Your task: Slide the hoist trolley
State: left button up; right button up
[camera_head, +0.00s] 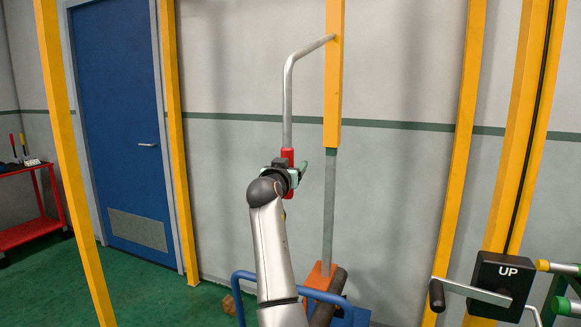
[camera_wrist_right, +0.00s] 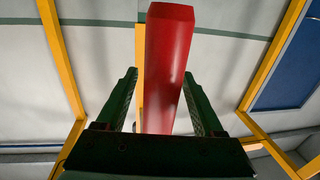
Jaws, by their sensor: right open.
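A yellow upright beam (camera_head: 334,75), which I take to be the hoist trolley's mast, hangs in the middle of the head view. A bent grey metal bar (camera_head: 287,100) runs from it to a red grip (camera_head: 287,157). My right gripper (camera_head: 291,172) is at the lower part of this grip. In the right wrist view the red grip (camera_wrist_right: 168,65) stands between my two open green fingers, with a gap visible at least on the left side. A grey rod (camera_head: 329,205) drops from the beam to an orange block (camera_head: 320,276) by a dark pipe (camera_head: 328,297). My left gripper is out of view.
Yellow posts (camera_head: 460,150) stand on both sides. A black box marked UP (camera_head: 502,278) with a crank (camera_head: 437,295) is at lower right. A blue tubular frame (camera_head: 240,285) is low in the middle. A red cart (camera_head: 33,232) and blue door (camera_head: 120,110) are left.

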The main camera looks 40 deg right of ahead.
jog(key=shift+a, duration=0.1)
jog(key=b+v, duration=0.2)
jog(key=v, duration=1)
jog(key=shift+s, duration=0.2)
jog(key=shift+a, duration=0.1)
